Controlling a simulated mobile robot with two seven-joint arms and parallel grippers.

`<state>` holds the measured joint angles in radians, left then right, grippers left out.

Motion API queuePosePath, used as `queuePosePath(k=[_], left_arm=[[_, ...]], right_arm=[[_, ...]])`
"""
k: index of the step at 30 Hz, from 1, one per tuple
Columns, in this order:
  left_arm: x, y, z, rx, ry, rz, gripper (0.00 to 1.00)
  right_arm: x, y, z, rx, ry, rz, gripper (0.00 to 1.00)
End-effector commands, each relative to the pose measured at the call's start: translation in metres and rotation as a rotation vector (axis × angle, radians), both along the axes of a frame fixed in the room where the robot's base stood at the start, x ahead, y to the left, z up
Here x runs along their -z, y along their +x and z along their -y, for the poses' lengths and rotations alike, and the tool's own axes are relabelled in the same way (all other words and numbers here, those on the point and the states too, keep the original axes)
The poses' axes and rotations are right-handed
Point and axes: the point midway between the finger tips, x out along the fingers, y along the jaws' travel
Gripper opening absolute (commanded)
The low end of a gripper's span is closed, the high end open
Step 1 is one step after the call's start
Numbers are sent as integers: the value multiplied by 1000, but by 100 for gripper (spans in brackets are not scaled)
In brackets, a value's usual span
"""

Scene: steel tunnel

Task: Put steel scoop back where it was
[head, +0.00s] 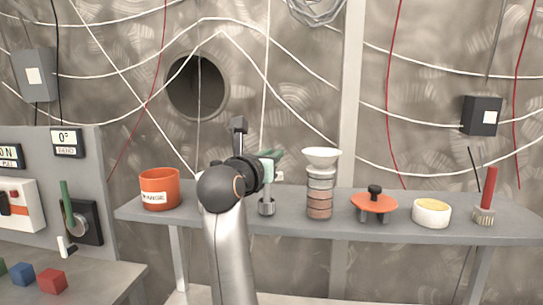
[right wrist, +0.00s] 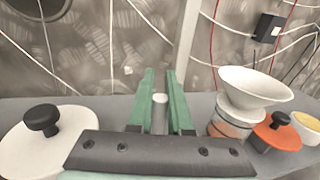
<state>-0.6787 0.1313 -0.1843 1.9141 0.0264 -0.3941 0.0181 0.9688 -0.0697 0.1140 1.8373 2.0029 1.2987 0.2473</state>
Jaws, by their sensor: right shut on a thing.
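My right gripper (head: 270,160) is over the middle of the grey shelf, seen from behind its arm. Its green fingers are shut on the steel scoop (head: 267,206), whose small grey cup hangs upright below them. Whether the cup touches the shelf I cannot tell. In the right wrist view the fingers (right wrist: 160,85) close around the scoop's handle, with its pale end (right wrist: 159,98) showing between them; the cup is hidden there. My left gripper is not in view.
The shelf (head: 460,233) holds an orange pot (head: 159,189), jars (head: 319,195) under a white funnel (head: 321,157), an orange lid (head: 374,203), a white bowl (head: 431,214) and a red-handled brush (head: 487,200). A white lid (right wrist: 48,140) with a black knob sits left of the gripper.

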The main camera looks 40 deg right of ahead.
Motion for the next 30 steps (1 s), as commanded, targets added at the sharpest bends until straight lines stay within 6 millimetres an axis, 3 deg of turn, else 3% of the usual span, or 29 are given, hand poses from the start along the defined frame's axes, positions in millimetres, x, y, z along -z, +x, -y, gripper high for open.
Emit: queuePosePath(k=[2, 3, 11, 21, 30], left_arm=[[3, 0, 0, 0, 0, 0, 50], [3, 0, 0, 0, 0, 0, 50], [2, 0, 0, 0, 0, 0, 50], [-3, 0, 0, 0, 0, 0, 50], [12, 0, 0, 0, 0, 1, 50]], right_arm=[[4, 0, 0, -1, 1, 0, 0], [4, 0, 0, -1, 1, 0, 18], [3, 0, 0, 0, 1, 0, 47], [-4, 0, 0, 1, -1, 0, 47], [2, -26, -52, -5, 2, 2, 47]])
